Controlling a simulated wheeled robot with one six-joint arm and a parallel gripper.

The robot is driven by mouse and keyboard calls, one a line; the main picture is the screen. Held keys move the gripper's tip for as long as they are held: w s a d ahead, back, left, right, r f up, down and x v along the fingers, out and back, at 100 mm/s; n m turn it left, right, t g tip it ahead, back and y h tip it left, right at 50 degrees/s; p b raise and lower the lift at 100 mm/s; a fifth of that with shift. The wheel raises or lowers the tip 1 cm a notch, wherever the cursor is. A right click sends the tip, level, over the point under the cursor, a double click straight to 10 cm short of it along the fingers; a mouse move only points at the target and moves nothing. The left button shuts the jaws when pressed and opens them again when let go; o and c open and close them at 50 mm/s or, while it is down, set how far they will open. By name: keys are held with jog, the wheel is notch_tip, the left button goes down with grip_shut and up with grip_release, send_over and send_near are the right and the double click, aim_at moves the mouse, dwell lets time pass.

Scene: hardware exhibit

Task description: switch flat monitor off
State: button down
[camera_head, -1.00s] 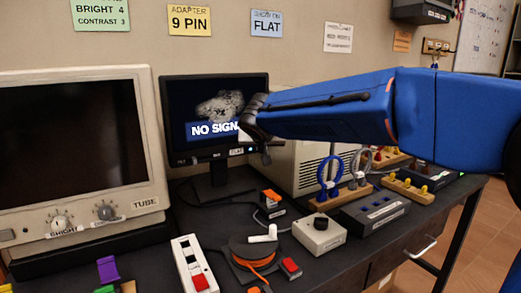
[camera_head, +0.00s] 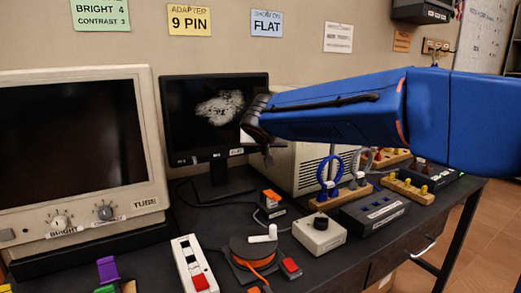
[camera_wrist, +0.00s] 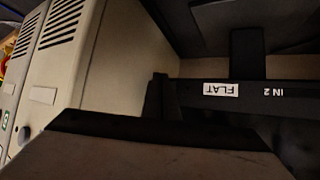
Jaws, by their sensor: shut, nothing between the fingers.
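The flat monitor (camera_head: 188,128) is black and stands on its stand behind the table's middle. Its screen is dark, with only a pale grey smudge on it and no text. A "FLAT" label sits on its lower bezel. My gripper (camera_head: 267,156) is shut and empty, pointing down at the monitor's lower right corner. In the wrist view the monitor's bezel (camera_wrist: 190,92) appears upside down with the "FLAT" and "IN 2" labels, and a dark gripper finger is close beside its end. I cannot tell whether they touch. The monitor's button is hidden.
A beige tube monitor (camera_head: 150,187) stands on the left. A beige case (camera_head: 290,172) is behind my gripper. A white switch strip (camera_head: 188,253), an orange cable reel (camera_head: 250,255), a knob box (camera_head: 319,235) and a dark button box (camera_head: 375,213) crowd the table front.

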jog(key=shift+s+d, duration=0.55)
jog(key=shift+s, duration=0.25)
jog(key=shift+s+d, duration=0.5)
jog(key=shift+s, duration=0.35)
jog(key=shift+s+d, duration=0.55)
jog(key=shift+s, duration=0.25)
jog(key=shift+s, duration=0.1)
